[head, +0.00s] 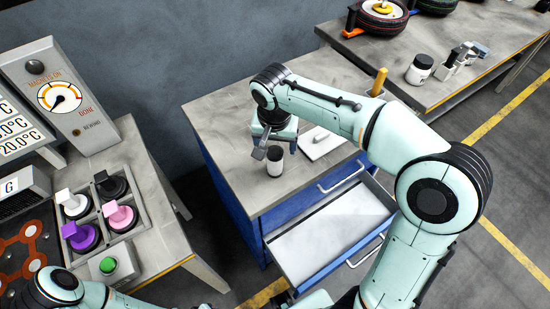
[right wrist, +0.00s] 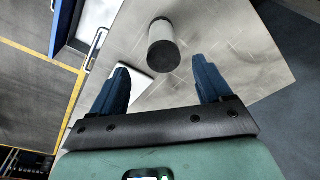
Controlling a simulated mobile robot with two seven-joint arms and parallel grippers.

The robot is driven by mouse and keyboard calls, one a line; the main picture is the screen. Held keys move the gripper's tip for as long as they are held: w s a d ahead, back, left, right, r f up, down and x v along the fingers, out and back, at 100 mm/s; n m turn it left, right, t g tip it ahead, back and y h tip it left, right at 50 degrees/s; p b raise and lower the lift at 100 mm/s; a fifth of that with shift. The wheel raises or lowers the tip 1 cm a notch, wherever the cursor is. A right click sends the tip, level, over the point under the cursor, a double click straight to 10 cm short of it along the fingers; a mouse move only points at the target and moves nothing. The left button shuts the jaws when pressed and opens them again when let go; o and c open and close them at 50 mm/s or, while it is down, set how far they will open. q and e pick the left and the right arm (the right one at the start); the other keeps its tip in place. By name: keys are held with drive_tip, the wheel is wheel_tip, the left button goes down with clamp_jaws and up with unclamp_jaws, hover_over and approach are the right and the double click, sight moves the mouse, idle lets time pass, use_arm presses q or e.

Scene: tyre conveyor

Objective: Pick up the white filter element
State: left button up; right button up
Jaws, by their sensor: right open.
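The white filter element (head: 275,167) is a small pale cylinder with a dark end, standing on the grey top of the blue drawer cabinet. In the right wrist view the filter element (right wrist: 161,33) lies beyond and roughly between the finger tips, with its dark end toward the camera. My right gripper (head: 275,151) is just above and beside it in the head view. The right gripper (right wrist: 161,65) is open, with its two blue fingers apart and nothing held. Part of my left arm shows at the lower left, but its gripper is out of view.
A flat white object (head: 320,142) lies on the cabinet top close to the filter element. The cabinet's drawer (head: 330,232) stands open at the front. A yellow-topped item (head: 379,80) stands at the back right. A bench with tyres and a white jar (head: 419,70) is farther right.

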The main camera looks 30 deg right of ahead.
sight(277, 155)
drive_tip(key=f, duration=0.4)
drive_tip(key=shift+w+d+f, duration=0.15)
drive_tip(key=shift+d, duration=0.05)
drive_tip(key=f, duration=0.2)
drive_tip(key=w+f, duration=0.1)
drive_tip(key=f, duration=0.2)
drive_tip(key=shift+w+d+f, duration=0.15)
drive_tip(key=shift+f, duration=0.15)
drive_tip(key=c, duration=1.1)
